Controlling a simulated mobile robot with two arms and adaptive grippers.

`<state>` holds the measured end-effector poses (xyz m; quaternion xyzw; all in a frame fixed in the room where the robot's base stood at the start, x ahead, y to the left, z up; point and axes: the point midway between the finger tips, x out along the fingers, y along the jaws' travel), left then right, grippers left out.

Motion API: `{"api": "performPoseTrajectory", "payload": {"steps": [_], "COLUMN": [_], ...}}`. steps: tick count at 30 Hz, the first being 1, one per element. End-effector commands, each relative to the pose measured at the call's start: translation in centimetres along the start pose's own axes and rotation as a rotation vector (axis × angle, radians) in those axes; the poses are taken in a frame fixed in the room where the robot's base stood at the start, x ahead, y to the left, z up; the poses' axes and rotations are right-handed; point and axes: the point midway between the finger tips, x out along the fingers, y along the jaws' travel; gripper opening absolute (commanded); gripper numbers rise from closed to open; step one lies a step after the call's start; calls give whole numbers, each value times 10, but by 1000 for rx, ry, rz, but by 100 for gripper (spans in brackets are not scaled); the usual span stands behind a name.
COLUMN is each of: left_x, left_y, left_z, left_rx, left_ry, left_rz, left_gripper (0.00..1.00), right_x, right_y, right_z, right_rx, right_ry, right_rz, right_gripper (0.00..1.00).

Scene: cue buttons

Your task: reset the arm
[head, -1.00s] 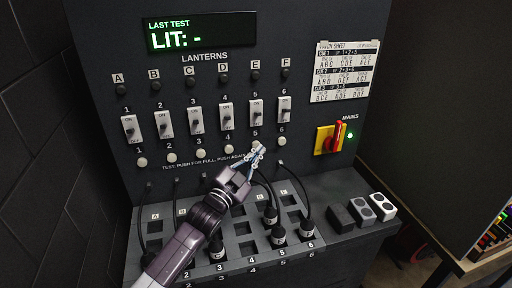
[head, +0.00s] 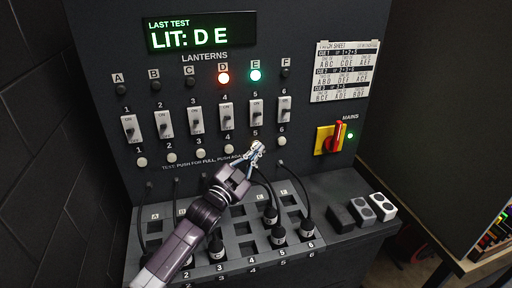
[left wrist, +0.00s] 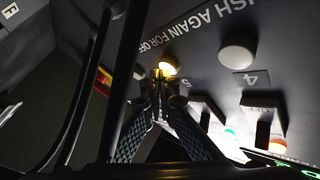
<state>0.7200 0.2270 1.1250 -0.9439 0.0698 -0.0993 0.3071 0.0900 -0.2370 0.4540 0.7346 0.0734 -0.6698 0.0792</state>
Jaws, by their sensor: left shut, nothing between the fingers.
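My left gripper (head: 256,149) is shut and empty, with its fingertips at test button 5 (head: 257,143) on the dark panel. In the left wrist view, button 5 (left wrist: 168,67) glows yellow right at the fingertips; I cannot tell if they touch it. Test button 4 (left wrist: 237,54) is unlit beside it. Lantern D (head: 223,78) is lit red and lantern E (head: 255,75) is lit green; the other lanterns are dark. The display (head: 200,31) reads "LIT: D E". My right gripper is not in view.
A row of switches (head: 196,119) sits above the buttons. Black cables and plugs (head: 278,235) stand on the sloped shelf below. The red and yellow mains switch (head: 329,139), a patch sheet (head: 343,71) and small blocks (head: 361,211) are at the right.

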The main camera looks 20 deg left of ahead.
Motion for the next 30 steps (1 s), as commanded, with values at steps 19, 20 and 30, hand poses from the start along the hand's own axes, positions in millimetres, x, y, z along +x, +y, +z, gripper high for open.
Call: {"api": "performPoseTrajectory", "payload": {"steps": [19,20,30], "left_x": [-10,-10,-32], "left_y": [7,7,23], "left_z": [-7,-7,-24], "left_rx": [0,0,-3], "left_ry": [0,0,-2], "left_rz": [0,0,1], "left_gripper": [0,0,0], "right_x": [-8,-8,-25], "right_y": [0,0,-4], "right_z": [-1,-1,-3], "right_rx": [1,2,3], "right_ry": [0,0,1], "right_rz": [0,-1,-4], "right_gripper": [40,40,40]}}
